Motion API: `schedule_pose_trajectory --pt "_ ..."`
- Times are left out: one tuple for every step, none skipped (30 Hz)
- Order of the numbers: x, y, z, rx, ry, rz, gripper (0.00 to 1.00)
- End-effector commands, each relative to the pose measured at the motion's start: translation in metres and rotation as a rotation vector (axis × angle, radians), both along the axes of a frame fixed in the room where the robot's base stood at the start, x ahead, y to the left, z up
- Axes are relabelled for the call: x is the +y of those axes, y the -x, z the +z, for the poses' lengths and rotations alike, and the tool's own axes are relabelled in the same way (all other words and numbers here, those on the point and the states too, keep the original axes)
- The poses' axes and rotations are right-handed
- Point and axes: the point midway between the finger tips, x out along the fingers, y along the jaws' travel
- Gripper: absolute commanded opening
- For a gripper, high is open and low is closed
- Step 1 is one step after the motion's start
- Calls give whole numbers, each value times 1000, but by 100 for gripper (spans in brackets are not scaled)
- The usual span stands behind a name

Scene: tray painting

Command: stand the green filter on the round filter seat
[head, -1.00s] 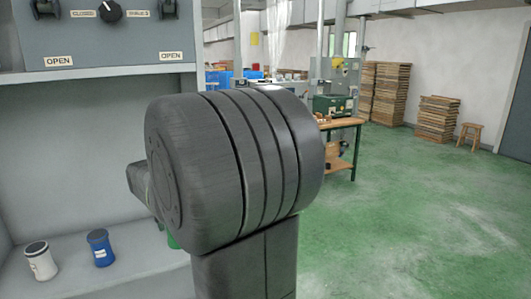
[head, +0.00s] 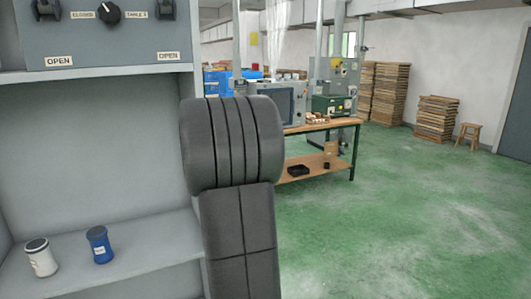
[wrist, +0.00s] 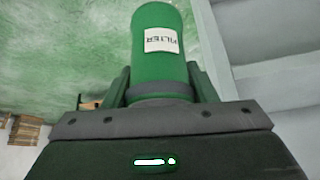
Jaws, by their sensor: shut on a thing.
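The green filter (wrist: 160,60) is a green cylinder with a white label reading FILTER and a dark band near its lower end in the wrist view. My gripper (wrist: 161,88) is shut on it, with a green finger on each side. The filter's far end points up in this view and touches nothing that I can see. In the head view my arm hides or leaves out both gripper and green filter. I cannot make out the round filter seat in either view.
A white canister (head: 41,260) and a blue canister (head: 99,246) stand on the grey shelf (head: 150,238) at left. A panel (head: 85,38) with a knob and OPEN labels is above. A wooden-topped bench (head: 320,127) stands behind.

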Motion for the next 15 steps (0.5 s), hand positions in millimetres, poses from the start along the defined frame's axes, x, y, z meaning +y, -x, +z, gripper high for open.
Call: schedule_pose_trajectory --pt "-19 -4 -17 7 4 -46 26" --pt "-27 -7 -25 9 3 -70 26" --pt "-36 -10 -32 6 3 -93 26" --pt "-42 -12 -37 5 3 -111 26" --pt "-48 -13 -43 5 2 -126 26" --pt "-52 -15 -45 2 2 -138 26" --pt "-54 -17 -45 -2 5 -143 26" --pt "-56 -18 -47 -3 6 -148 26" --pt "-59 -19 -49 -3 7 -157 26" --pt "-61 -19 -51 -3 6 -162 26" --pt "-62 -20 -52 -3 6 -166 26" --pt "-64 -20 -54 -2 6 -171 26" --pt "-65 -20 -55 -2 4 -174 26" --pt "-66 -21 -56 -1 3 -177 26" --pt "-67 -21 -58 0 2 -181 26"
